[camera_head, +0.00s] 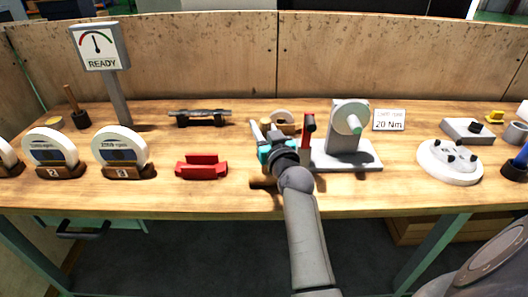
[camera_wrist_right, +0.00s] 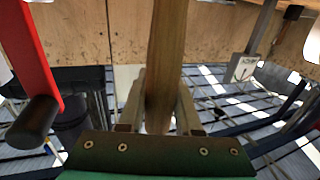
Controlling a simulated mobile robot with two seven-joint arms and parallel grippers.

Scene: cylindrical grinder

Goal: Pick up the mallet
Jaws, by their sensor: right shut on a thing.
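My right gripper (camera_head: 265,130) is over the middle of the workbench, its arm coming up from below. In the right wrist view its two fingers (camera_wrist_right: 158,105) are shut on a wooden handle, the mallet (camera_wrist_right: 166,50), which runs upward out of the picture. The mallet's head is not clearly visible in either view. In the head view, my gripper and arm hide most of what is held. A short brown wooden piece (camera_head: 262,184) shows beside my wrist near the bench's front edge; I cannot tell whether it belongs to the mallet. My left gripper is not in view.
A red-handled lever (camera_head: 309,124) and a grey machine head (camera_head: 348,125) stand close to the right of my gripper. A red holder (camera_head: 202,166) lies to the left, with grinding wheels (camera_head: 122,148) beyond. A round white fixture (camera_head: 450,163) is at the right.

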